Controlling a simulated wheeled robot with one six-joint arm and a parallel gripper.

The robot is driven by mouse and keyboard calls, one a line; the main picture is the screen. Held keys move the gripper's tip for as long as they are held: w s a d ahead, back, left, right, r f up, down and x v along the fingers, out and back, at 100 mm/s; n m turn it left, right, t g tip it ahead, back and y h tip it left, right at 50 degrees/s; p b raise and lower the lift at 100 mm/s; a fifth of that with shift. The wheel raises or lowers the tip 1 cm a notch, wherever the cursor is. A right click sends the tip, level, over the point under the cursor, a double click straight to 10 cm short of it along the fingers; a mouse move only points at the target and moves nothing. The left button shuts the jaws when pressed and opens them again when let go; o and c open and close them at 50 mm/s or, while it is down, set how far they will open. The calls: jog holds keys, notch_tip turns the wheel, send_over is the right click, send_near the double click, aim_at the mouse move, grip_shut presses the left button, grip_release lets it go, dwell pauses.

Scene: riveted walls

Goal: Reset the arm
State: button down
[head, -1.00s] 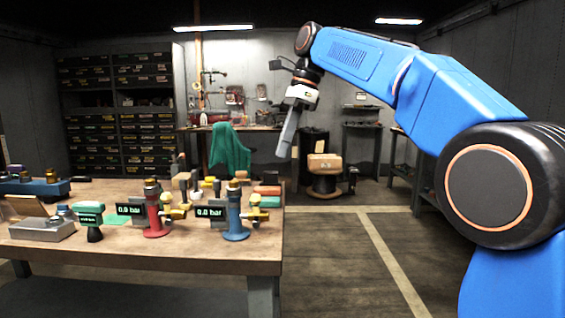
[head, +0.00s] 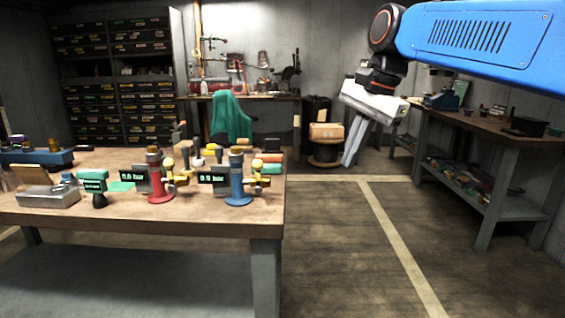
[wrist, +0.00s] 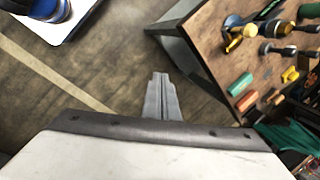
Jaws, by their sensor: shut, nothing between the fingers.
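My gripper (head: 356,143) hangs from my blue arm in the right half of the head view, pointing down and slightly left. Its grey fingers are together and hold nothing. In the wrist view the shut fingers (wrist: 162,98) point out over bare floor. The wooden workbench (head: 150,217) stands to the left in the head view, apart from the gripper. Its corner also shows at the upper right of the wrist view (wrist: 238,75).
A red pump (head: 158,185) and a blue pump (head: 237,185) with gauges stand on the bench. A green cloth (head: 230,117) hangs behind it. A second bench (head: 480,130) stands at right. The floor between is clear.

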jog(key=s+d+f+n+t+h, duration=0.1)
jog(key=s+d+f+n, duration=0.4)
jog(key=s+f, duration=0.6)
jog(key=s+d+f+n+t+h, duration=0.1)
jog(key=s+d+f+n, duration=0.4)
jog(key=f, duration=1.2)
jog(key=s+d, duration=0.4)
jog(key=s, duration=0.1)
jog(key=shift+s+t+h, duration=0.3)
jog(key=shift+s+t, duration=0.05)
jog(key=shift+t, duration=0.05)
